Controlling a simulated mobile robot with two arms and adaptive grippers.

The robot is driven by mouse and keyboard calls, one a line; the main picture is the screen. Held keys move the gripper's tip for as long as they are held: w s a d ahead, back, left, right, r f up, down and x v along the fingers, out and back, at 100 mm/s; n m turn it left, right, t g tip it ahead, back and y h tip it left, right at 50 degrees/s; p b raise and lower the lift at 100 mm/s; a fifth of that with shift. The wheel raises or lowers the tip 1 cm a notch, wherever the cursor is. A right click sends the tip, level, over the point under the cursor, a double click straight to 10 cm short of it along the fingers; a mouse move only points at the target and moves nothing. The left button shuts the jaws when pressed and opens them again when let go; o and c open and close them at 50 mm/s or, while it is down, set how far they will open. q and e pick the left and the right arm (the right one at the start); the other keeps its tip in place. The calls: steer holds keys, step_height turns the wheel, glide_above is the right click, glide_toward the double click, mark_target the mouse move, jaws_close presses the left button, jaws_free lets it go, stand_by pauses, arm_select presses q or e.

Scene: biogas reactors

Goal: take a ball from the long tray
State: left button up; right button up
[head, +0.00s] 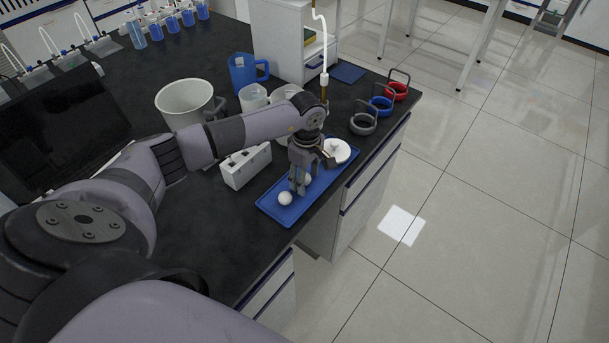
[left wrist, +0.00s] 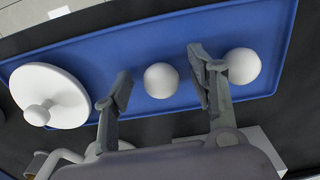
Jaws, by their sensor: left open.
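The long blue tray (head: 268,210) lies near the bench's edge; it also fills much of the left wrist view (left wrist: 215,25). One white ball (left wrist: 161,80) lies on it between my left fingers, apart from both of them. A second white ball (left wrist: 242,66) lies beside the right-hand finger, outside the grip; it shows in the head view (head: 285,198) at the tray's near end. My left gripper (head: 298,188) is open and low over the tray, pointing down. My right gripper is not in view.
A white lid with a knob (left wrist: 45,95) lies on the tray's far part. A white box (head: 247,166) stands left of the tray. Beyond are a white bucket (head: 186,102), a blue jug (head: 243,72) and grey, blue and red rings (head: 363,123) with handles.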

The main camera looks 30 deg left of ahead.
arm_select(q)
steer(key=shift+c, duration=0.4)
steer(key=c, duration=0.7)
steer(key=shift+o, duration=0.2)
steer(key=shift+r, duration=0.15)
